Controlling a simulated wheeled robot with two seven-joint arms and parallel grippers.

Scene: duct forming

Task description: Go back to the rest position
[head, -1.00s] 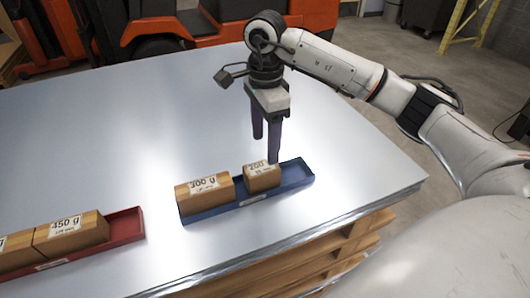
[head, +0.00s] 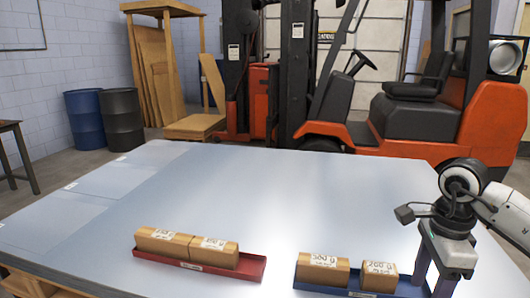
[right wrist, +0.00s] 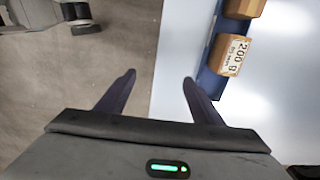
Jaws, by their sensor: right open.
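The blue tray (head: 308,285) is at the front right of the metal table in the head view and holds two wooden blocks, one marked 300 g (head: 323,270) and one marked 200 g (head: 378,277). The red tray (head: 252,267), left of it, holds two more blocks (head: 160,240) (head: 213,252). My right gripper (head: 431,284) is near the blue tray's right end in the head view. In the right wrist view my right gripper (right wrist: 159,76) has its fingers apart with nothing between them, over the table edge and floor. My left gripper is not in view.
The metal table (head: 260,185) is clear behind the trays. An orange forklift (head: 410,125) stands beyond it. A blue drum (head: 84,120) and a dark drum (head: 121,118) stand at the back left.

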